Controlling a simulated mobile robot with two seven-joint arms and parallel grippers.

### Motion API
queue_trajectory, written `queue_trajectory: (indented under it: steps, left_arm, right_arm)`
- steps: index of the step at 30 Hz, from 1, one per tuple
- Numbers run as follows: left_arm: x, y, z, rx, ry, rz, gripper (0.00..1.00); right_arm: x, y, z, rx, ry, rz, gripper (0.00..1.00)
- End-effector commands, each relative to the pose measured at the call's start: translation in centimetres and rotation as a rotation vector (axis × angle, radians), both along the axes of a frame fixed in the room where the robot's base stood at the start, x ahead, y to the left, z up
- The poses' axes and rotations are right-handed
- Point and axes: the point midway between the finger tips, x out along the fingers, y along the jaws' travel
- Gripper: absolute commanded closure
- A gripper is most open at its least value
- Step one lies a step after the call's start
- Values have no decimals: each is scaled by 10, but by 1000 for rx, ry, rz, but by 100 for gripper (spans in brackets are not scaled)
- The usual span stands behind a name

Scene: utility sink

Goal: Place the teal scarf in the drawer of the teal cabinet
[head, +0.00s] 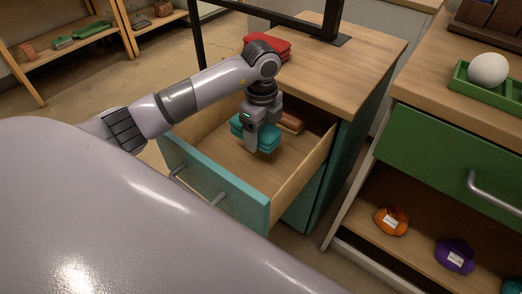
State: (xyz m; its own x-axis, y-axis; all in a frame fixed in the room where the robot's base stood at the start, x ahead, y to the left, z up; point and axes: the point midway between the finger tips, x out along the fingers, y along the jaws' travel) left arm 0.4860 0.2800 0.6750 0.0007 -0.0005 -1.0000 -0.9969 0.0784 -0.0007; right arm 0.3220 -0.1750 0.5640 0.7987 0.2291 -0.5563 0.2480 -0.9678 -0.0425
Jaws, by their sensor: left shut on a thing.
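The teal cabinet (311,192) has its top drawer (225,190) pulled out. The teal scarf (269,138) is a folded bundle inside the outline of the open drawer. My left gripper (252,143) points down into the drawer and is shut on the scarf. The gripper hides part of the scarf, and I cannot tell whether the scarf touches the drawer floor. My right gripper is not in view.
A brown item (291,122) lies at the back of the drawer. A folded red cloth (268,46) lies on the cabinet top. A green drawer unit (447,166) stands at the right, with a white ball (488,69) in a green tray on top.

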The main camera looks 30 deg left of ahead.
Motion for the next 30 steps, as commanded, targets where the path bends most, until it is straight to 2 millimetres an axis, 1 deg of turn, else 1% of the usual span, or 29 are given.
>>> queue_trajectory:
  steps: [5,10,13,17,22,26,27,28,29,30]
  left_arm:
    - [0,0,-14,1,3,0,62]
    - [-1,0,-44,0,3,1,62]
    - [0,0,-58,0,1,0,62]
    - [0,0,-60,0,0,0,62]
    - [0,0,-60,1,0,0,62]
    - [0,0,-64,1,1,0,62]
    - [0,0,-63,1,1,0,20]
    - [0,0,-63,1,1,0,10]
    - [0,0,-63,1,1,0,4]
    - [0,0,-63,1,1,0,4]
  right_arm:
    - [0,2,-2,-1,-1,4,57]
    - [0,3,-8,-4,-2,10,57]
    - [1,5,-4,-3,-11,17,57]
    - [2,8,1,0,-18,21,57]
    - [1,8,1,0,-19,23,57]
    - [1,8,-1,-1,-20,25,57]
    - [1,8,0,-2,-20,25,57]
    - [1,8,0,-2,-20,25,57]
    - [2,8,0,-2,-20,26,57]
    - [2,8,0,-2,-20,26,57]
